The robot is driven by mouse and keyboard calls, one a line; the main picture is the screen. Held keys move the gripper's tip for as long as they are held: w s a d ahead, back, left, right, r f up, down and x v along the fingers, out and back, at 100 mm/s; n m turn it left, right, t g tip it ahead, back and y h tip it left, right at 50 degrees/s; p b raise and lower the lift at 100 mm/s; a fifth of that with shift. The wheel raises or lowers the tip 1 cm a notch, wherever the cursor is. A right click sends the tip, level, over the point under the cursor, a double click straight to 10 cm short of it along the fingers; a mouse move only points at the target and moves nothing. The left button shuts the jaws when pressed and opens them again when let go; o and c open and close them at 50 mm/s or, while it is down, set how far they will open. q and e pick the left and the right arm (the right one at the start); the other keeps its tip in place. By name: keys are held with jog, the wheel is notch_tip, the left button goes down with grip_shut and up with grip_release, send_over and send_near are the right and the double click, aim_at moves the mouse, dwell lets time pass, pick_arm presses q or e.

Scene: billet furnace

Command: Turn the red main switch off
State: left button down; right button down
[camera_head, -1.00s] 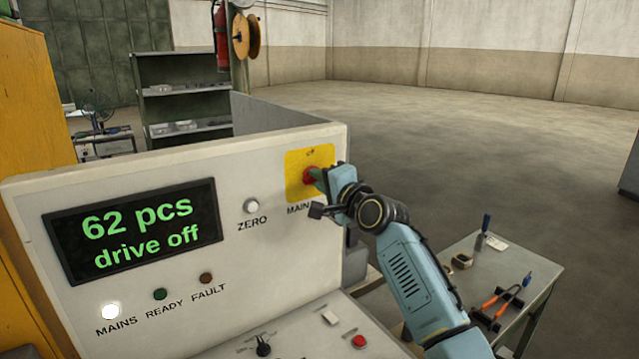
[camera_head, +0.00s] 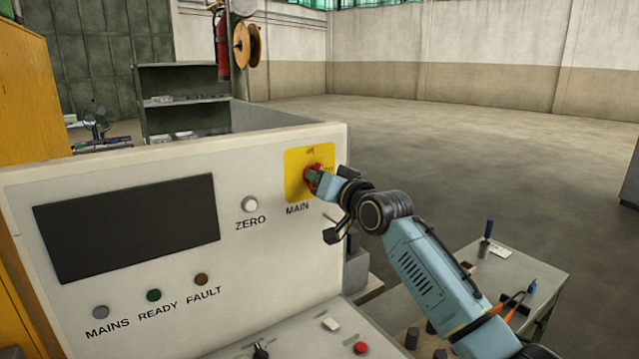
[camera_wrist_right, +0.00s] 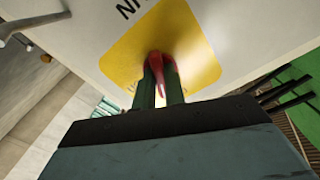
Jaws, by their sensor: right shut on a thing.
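The red main switch (camera_head: 312,173) sits on a yellow plate (camera_head: 296,190) at the upper right of the pale control panel (camera_head: 110,300), above the label MAIN. My right gripper (camera_head: 315,182) is at the switch, its fingers shut on the red handle. In the right wrist view the red handle (camera_wrist_right: 158,72) shows between the two dark green fingers (camera_wrist_right: 160,88), in front of the yellow plate (camera_wrist_right: 195,50). The display (camera_head: 125,228) is dark and blank. The MAINS lamp (camera_head: 101,312) is grey and unlit. My left gripper is not in view.
The ZERO button (camera_head: 250,204) is left of the switch. A red button (camera_head: 361,348) and a black knob (camera_head: 261,351) are on the lower desk. A small table (camera_head: 540,275) with tools stands at the right, under my right arm. Open floor lies behind.

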jog(key=n, duration=0.4)
jog(key=shift+n, duration=0.4)
dwell(0.4)
jog(key=c, duration=1.5)
grip_release()
jog(key=shift+o, duration=0.2)
jog(key=b+v, duration=0.2)
jog(key=v, duration=1.1)
jog(key=shift+s, duration=0.2)
jog(key=shift+d, duration=0.15)
